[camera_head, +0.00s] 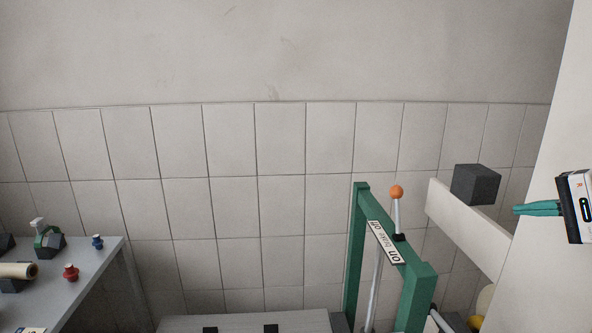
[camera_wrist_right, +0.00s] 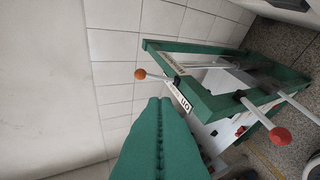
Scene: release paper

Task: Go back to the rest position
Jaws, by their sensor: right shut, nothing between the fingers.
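My right gripper (camera_head: 517,209) comes in from the right edge of the head view. Its green fingers are together and empty, pointing left in front of the pale wall. In the right wrist view the closed green fingers (camera_wrist_right: 158,105) fill the lower middle with nothing between them. The left gripper is not in view.
A green frame (camera_head: 354,250) with an orange-knobbed lever (camera_head: 397,195) and an on/off label (camera_head: 385,241) stands left of my right gripper. A dark cube (camera_head: 476,184) is near the fingers. A grey table (camera_head: 95,268) with small items is far left.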

